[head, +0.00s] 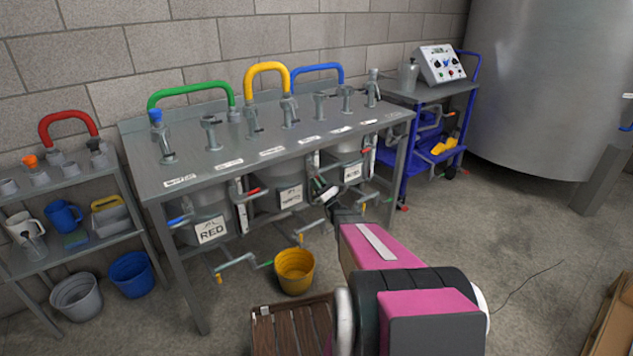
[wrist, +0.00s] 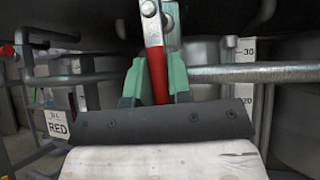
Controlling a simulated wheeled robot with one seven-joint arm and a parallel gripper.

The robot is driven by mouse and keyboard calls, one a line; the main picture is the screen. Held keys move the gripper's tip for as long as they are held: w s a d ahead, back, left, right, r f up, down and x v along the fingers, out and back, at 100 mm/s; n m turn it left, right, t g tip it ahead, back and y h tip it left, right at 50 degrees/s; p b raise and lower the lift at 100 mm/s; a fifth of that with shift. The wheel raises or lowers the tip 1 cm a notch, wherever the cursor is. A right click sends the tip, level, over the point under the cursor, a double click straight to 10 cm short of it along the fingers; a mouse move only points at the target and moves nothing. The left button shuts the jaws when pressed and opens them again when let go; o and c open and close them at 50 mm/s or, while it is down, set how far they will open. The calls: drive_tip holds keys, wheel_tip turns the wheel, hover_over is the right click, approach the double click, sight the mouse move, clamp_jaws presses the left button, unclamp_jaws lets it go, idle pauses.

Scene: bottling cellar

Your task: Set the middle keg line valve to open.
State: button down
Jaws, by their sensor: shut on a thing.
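In the wrist view a red valve lever (wrist: 157,75) with a bare metal upper end (wrist: 152,28) stands almost upright between my gripper's green fingers. My gripper (wrist: 156,88) is shut on its red part. The lever stands across a horizontal metal pipe (wrist: 255,73). In the head view my gripper (head: 325,191) is under the steel table, in front of and just right of the middle keg (head: 268,203). The held lever is hard to make out there, because my gripper covers it.
The steel table (head: 232,168) overhangs my gripper. The left keg's label reads RED (head: 211,230). Neighbouring levers are blue (head: 179,220) and red (head: 366,151). A yellow bucket (head: 295,270) and a slatted wooden crate (head: 290,328) stand on the floor. The floor at right is mostly clear.

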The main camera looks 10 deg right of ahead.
drive_tip(key=shift+s+a+m+t+h, duration=0.15)
drive_tip(key=shift+a+m+t+h, duration=0.1)
drive_tip(key=shift+m+t+h, duration=0.55)
drive_tip(key=shift+m, duration=0.3)
drive_tip(key=c, duration=1.1)
unclamp_jaws()
drive_tip(key=v, duration=1)
drive_tip(key=shift+s+d+f, duration=0.1)
drive_tip(key=shift+s+f, duration=0.15)
drive_tip(key=shift+s, duration=0.05)
